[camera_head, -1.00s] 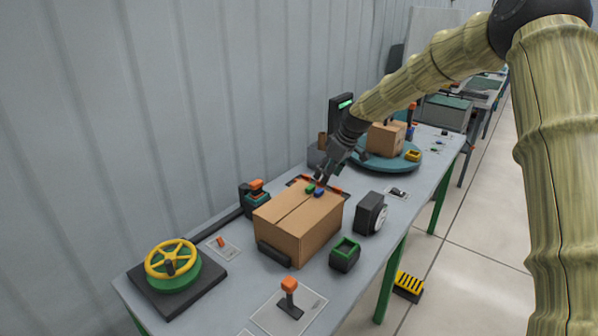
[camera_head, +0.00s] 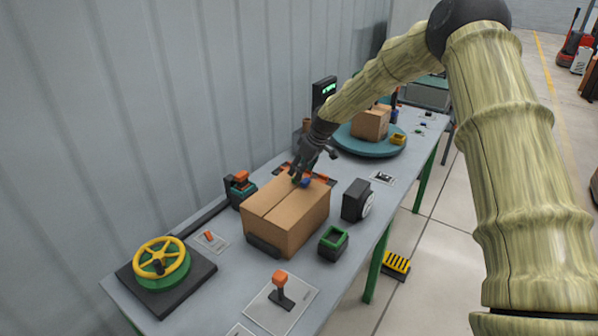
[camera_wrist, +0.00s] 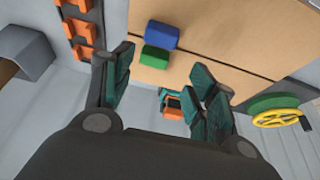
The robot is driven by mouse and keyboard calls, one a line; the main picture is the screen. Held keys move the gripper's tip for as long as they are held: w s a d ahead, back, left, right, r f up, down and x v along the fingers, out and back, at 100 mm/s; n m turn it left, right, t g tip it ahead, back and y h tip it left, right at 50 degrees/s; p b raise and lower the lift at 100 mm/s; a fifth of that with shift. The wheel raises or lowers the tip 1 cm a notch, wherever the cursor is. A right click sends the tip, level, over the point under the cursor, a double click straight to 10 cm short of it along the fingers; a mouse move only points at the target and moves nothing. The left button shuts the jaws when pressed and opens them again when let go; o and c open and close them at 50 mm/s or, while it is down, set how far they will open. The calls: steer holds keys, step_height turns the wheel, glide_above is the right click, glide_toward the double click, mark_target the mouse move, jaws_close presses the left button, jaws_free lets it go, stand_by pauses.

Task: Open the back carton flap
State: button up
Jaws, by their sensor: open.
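The brown carton (camera_head: 288,222) sits on the workbench with both top flaps lying flat, a seam between them. A green tab (camera_wrist: 157,60) and a blue tab (camera_wrist: 161,36) stand side by side near one end of the seam. The green tab is on the wall side. In the head view the blue tab (camera_head: 305,182) shows, and the green one is partly hidden by my fingers. My gripper (camera_wrist: 164,75) is open and empty, its fingers apart on either side of the tabs as seen from the wrist. I cannot tell whether it touches the carton.
A black and orange rack (camera_wrist: 80,32) lies beside the carton's far end. An orange-topped device (camera_head: 240,188) stands near the wall. A yellow handwheel (camera_head: 161,257), a green-rimmed cup (camera_head: 333,241) and a dark wheeled block (camera_head: 357,200) surround the carton. A turntable (camera_head: 370,143) is behind.

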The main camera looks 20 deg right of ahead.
mark_target(299, 184)
steer(key=w+f, duration=0.2)
steer(key=f, duration=0.1)
steer(key=w+f, duration=0.1)
steer(key=shift+w+a+f+p, duration=0.25)
steer(key=shift+w+a+p, duration=0.05)
steer(key=shift+a+p, duration=0.1)
steer(key=shift+s, duration=0.35)
steer(key=shift+s+d+r, duration=0.1)
steer(key=shift+s+r, duration=0.45)
steer(key=shift+s, duration=0.25)
steer(key=shift+w+f, duration=0.65)
steer(key=shift+w, duration=0.1)
steer(key=c, duration=0.5)
steer(key=shift+s+a+r, duration=0.2)
steer(key=c, duration=0.6)
steer(key=shift+f, duration=0.15)
jaws_close()
